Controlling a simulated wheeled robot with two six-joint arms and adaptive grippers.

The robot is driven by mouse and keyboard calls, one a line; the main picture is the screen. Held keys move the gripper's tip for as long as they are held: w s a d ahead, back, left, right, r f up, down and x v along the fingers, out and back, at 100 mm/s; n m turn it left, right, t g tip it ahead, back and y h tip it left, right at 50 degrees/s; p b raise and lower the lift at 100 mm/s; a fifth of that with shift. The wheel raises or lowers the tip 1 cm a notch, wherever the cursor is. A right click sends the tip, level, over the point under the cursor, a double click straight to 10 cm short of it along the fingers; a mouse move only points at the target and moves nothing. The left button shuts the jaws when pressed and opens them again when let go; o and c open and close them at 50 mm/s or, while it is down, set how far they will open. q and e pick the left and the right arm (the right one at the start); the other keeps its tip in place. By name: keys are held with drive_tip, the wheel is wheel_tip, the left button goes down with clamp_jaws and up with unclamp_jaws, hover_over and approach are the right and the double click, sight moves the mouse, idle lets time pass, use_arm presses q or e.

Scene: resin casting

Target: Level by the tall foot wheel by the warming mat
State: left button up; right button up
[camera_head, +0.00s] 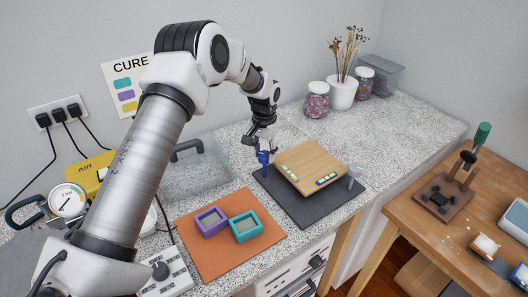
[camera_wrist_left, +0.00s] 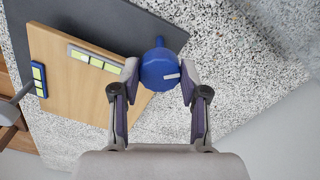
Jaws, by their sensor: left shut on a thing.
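A wooden levelling board (camera_head: 312,162) lies on a dark grey base (camera_head: 305,212) on the counter; it also shows in the left wrist view (camera_wrist_left: 70,95). A pale vial (camera_head: 288,171) and a blue-framed vial (camera_head: 326,180) lie on the board; their bubbles are too small to read. A blue foot wheel (camera_head: 263,158) stands at the board's far left corner. My left gripper (camera_head: 262,146) is shut on this wheel, with a finger on each side of its knob (camera_wrist_left: 158,72), which bears a white mark. A grey foot wheel (camera_head: 355,171) stands at the right corner. My right gripper is out of view.
An orange mat (camera_head: 222,258) holds a purple mould (camera_head: 211,221) and a teal mould (camera_head: 246,226). A clear lidded box (camera_head: 192,180) stands behind it. Jars (camera_head: 317,100) and a white vase (camera_head: 342,92) stand at the back. A wooden table (camera_head: 430,240) is at right.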

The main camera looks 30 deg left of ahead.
use_arm(q)
drive_tip(key=m, duration=0.4)
drive_tip(key=shift+f+m+p, duration=0.15)
drive_tip(key=shift+m+p, duration=0.15)
drive_tip(key=shift+f+m, duration=0.1)
drive_tip(key=shift+m, duration=1.9)
drive_tip(key=o, duration=1.1)
drive_tip(key=shift+c, duration=0.2)
drive_tip(key=shift+o, duration=0.4)
drive_tip(key=shift+w+d, duration=0.1)
drive_tip(key=shift+w, duration=0.05)
drive_tip(key=shift+r, duration=0.5)
wheel_tip(320, 180, up, 11)
